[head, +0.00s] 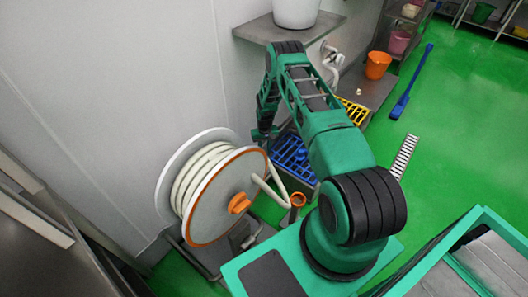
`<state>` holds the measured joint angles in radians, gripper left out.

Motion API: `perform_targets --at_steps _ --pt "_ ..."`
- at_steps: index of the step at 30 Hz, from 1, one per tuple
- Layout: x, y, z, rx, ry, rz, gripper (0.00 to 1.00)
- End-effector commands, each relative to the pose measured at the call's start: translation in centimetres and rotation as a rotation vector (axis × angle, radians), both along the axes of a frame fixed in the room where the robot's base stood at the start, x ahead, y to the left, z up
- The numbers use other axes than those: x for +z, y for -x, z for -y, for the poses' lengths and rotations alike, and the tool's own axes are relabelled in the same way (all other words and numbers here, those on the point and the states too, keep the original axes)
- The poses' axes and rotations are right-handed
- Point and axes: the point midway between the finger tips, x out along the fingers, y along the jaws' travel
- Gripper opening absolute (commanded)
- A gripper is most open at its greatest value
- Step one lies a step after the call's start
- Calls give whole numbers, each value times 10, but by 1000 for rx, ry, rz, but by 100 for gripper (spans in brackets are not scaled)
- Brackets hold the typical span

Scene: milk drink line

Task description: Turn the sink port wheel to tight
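I cannot pick out a sink port wheel with certainty. A white pipe fitting (331,58) sits by the wall behind my arm, and its details are too small to make out. My gripper (263,137) hangs down at the end of my green arm, close to the grey wall and at the left edge of the blue grate (291,157). The gripper is small and dark, and I cannot see its fingers clearly or whether anything is between them. My arm hides part of the area between the blue grate and the yellow grate (353,111).
A hose reel (213,205) with an orange hub stands left of my arm. A metal shelf (280,30) with a white pot (296,10) is above. An orange bucket (377,65) is behind right. A blue long-handled tool (412,82) lies on the open green floor.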

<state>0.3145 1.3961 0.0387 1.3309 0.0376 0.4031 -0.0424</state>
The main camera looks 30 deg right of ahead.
Motion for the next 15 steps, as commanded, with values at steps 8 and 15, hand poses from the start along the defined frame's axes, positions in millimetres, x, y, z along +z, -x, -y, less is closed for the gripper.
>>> perform_targets --at_steps 8,15 --pt "2 -4 0 -262 1 7 3" --pt "2 -4 0 -461 0 8 3"
